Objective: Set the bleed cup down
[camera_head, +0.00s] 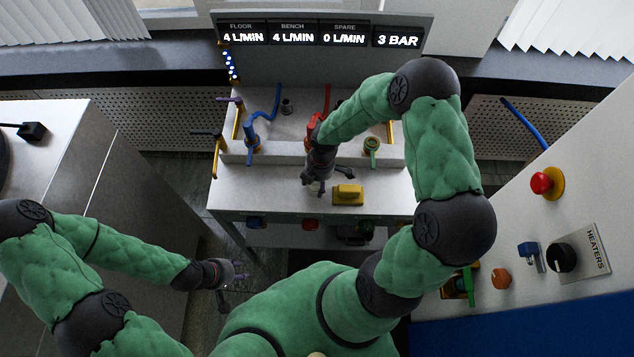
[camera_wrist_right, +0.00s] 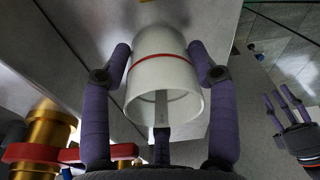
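The bleed cup (camera_wrist_right: 163,85) is white with a red band. In the head view my right gripper (camera_head: 318,185) points down over the front of the pale bench (camera_head: 270,190), left of a yellow block (camera_head: 347,194). The cup is mostly hidden there, and I cannot tell whether it touches the bench. My left gripper (camera_head: 228,277) is open and empty, low at the left, away from the bench.
Blue (camera_head: 251,143), red (camera_head: 311,125) and green (camera_head: 371,146) valves line the bench's raised back part. A panel (camera_head: 554,263) with a red button (camera_head: 541,183) and knobs stands at right. A grey cabinet (camera_head: 90,165) stands at left. The bench front left is clear.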

